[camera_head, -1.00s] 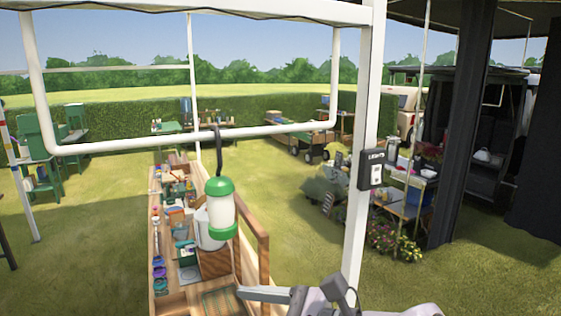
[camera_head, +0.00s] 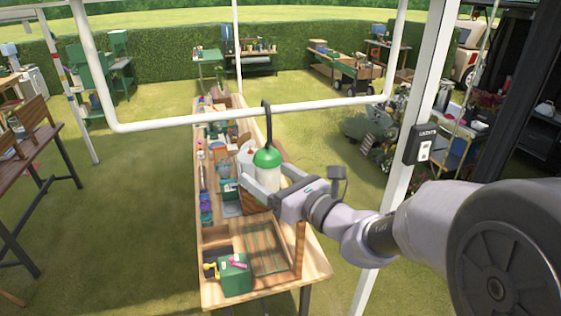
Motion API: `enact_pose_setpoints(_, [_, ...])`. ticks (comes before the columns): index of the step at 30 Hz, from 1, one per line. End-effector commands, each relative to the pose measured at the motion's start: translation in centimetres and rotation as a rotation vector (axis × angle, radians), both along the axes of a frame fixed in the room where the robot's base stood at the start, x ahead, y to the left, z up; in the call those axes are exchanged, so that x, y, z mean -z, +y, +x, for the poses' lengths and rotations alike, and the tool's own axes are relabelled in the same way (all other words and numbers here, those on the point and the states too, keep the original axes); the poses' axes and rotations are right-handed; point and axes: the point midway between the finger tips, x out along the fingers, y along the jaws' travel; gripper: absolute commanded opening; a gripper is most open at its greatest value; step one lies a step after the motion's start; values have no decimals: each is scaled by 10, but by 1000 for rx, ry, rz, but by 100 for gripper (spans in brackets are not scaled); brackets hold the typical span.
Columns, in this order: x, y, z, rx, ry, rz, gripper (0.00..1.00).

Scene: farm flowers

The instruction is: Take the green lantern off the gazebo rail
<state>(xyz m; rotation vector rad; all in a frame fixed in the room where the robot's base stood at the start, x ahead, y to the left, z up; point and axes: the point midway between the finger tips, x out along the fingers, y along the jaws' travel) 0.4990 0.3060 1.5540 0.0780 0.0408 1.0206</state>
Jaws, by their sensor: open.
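The green lantern (camera_head: 267,157) hangs from the white gazebo rail (camera_head: 190,119) by a dark hook (camera_head: 267,115). Its green cap and pale body show; its lower end is hidden behind my gripper. My gripper (camera_head: 262,178) is open at the lantern, with one finger to the left of the pale body and the other to the right. I cannot tell whether either finger touches it. My arm reaches in from the right.
A long wooden table (camera_head: 282,281) with bottles, boxes and a green box (camera_head: 235,274) stands below the lantern. A white post (camera_head: 408,170) with a black switch box (camera_head: 420,145) rises close behind my arm. Open grass lies left of the table.

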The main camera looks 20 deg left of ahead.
Motion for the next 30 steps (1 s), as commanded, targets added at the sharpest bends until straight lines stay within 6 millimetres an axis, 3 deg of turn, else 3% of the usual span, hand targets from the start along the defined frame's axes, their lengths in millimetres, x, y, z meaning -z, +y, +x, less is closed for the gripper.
enact_pose_setpoints(4, [0,21,11,-2,0,-1,76])
enact_pose_setpoints(11, [1,23,13,0,-1,-1,76])
enact_pose_setpoints(23, [1,22,13,0,-1,-1,0])
enact_pose_setpoints(30, [0,22,13,0,-1,-1,0])
